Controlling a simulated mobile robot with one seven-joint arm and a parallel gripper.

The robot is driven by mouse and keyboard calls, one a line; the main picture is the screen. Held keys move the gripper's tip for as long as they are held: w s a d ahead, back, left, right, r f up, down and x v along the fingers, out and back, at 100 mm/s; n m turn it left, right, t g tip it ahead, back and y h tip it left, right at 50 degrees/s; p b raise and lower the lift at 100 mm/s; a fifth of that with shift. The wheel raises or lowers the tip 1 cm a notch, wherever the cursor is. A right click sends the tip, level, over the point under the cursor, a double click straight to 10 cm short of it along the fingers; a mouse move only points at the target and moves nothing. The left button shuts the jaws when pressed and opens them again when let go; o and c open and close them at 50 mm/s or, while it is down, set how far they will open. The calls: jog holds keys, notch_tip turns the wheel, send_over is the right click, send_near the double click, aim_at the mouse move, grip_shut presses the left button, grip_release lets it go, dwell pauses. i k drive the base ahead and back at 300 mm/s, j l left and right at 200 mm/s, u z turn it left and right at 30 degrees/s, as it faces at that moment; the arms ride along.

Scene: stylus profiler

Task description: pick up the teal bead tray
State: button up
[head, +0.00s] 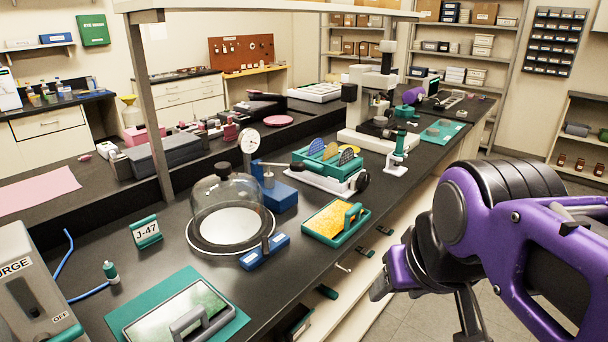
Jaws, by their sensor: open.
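The teal bead tray (310,232) lies flat near the front edge of the black bench, right of the glass bell jar. It is a shallow teal tray filled with yellow-orange beads, with a raised teal handle at its right side. My gripper (420,306) hangs off the bench edge at the lower right, to the right of and nearer than the tray. It is open and apart from the tray. Its lower part is partly cut off by the picture's bottom edge.
The bell jar (225,200) and a small blue block (265,252) stand just left of the tray. A teal rack with discs (325,170) stands behind it. A green-topped plate with a grey handle (180,308) lies at front left. Open floor is at right.

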aim_at(336, 223)
jog(key=u, duration=1)
jog(key=l+u, duration=0.1)
jog(key=u, duration=0.25)
jog(key=l+u, duration=0.1)
jog(key=u, duration=0.25)
jog(key=l+u, duration=0.1)
jog(key=u, duration=0.2)
jog(key=k+l, duration=0.1)
jog(key=l, duration=0.7)
jog(key=l+z, duration=0.2)
jog(key=l, duration=0.2)
jog(key=j+z, duration=0.2)
jog(key=l+u, duration=0.4)
jog(key=l, duration=0.3)
jog(key=k, duration=0.05)
